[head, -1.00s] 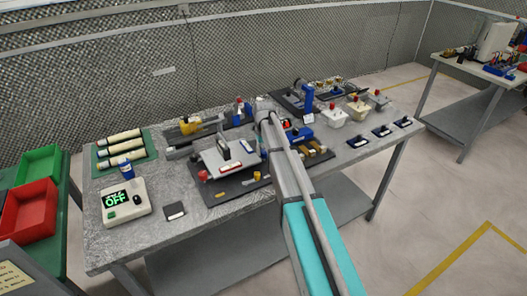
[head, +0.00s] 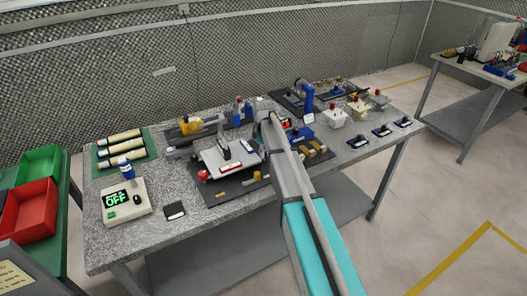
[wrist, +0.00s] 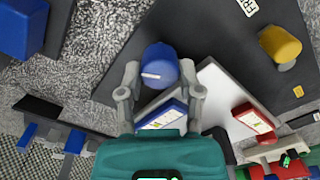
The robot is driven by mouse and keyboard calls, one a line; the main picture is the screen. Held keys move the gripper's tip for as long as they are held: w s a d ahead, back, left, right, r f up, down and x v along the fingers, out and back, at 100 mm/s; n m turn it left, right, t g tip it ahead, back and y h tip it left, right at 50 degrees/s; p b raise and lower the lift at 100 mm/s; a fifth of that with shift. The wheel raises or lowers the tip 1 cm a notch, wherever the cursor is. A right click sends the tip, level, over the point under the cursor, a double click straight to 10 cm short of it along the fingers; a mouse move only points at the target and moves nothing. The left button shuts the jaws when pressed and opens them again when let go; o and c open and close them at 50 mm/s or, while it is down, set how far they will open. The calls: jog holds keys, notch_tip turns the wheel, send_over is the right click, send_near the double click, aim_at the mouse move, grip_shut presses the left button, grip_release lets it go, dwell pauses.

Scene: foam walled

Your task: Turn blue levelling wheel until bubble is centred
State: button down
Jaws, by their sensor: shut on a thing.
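The blue levelling wheel (wrist: 160,58) is in the upper middle of the wrist view, a round blue knob with a white mark. My gripper (wrist: 160,70) has one finger on each side of it and is shut on it. The pale levelling plate (wrist: 213,88) lies beside the fingers, with blue-framed and red-framed labels. In the head view the plate (head: 222,160) sits on a dark base with a red wheel (head: 203,175) and a yellow wheel (head: 257,176). My arm hides the blue wheel and gripper there. I cannot make out the bubble.
The yellow wheel also shows in the wrist view (wrist: 280,44). A box with a green "OFF" display (head: 125,201) and a dark pad (head: 174,211) stand left of the base. Cream boxes with red buttons (head: 335,114) stand right. Bare granite tabletop (head: 215,222) lies in front.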

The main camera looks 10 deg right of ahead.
jog(key=shift+s+n, duration=0.15)
jog(key=shift+n, duration=0.55)
jog(key=shift+c, duration=1.3)
grip_release()
jog(key=shift+m, duration=0.3)
